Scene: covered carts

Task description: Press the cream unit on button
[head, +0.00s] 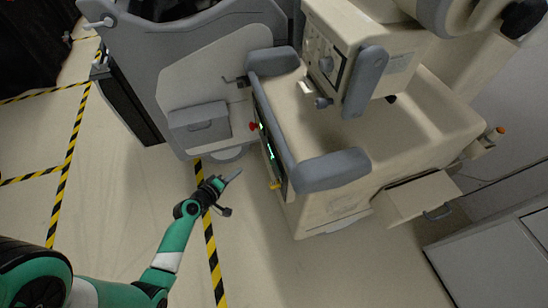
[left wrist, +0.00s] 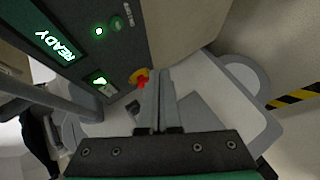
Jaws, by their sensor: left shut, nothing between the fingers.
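The cream unit (head: 415,125) stands at the right of the head view, with a dark control panel on its left-facing side. In the left wrist view the panel (left wrist: 80,17) shows a lit READY display (left wrist: 55,45), a glowing round green button (left wrist: 99,31), a dim button (left wrist: 116,23) beside it, and a lit green symbol (left wrist: 99,78). A red knob on a yellow ring (left wrist: 140,77) is at the panel's end. The small labels are unreadable. My left gripper (head: 236,175) is shut and empty, apart from the panel; its fingers (left wrist: 156,78) appear near the red knob.
Grey padded handles (head: 330,170) flank the panel. A grey cart (head: 185,60) stands behind it at upper left. An open cream drawer (head: 420,195) sticks out at right. Yellow-black tape (head: 212,255) marks the floor, which is clear around my arm.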

